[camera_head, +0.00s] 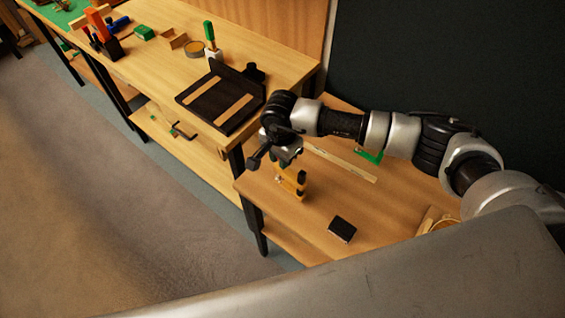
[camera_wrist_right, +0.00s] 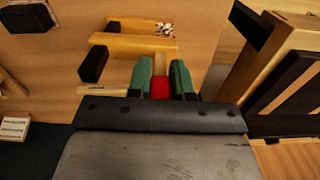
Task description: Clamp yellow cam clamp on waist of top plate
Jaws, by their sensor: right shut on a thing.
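The yellow cam clamp (camera_head: 291,183) is at the near bench's left part, below my right gripper (camera_head: 288,158). It also shows in the right wrist view (camera_wrist_right: 135,43), with yellow bars, a black pad at the left end and a small printed label. My right gripper's green fingertips (camera_wrist_right: 165,82) are shut on a red part of the clamp (camera_wrist_right: 160,87). I cannot tell whether the clamp still touches the bench. The violin top plate cannot be made out in either view. My left gripper is not in view.
A dark fixture (camera_head: 228,112) with two wooden strips sits on the far bench's corner. A black block (camera_head: 342,229) lies on the near bench (camera_head: 310,215). Bare bench surrounds the black block.

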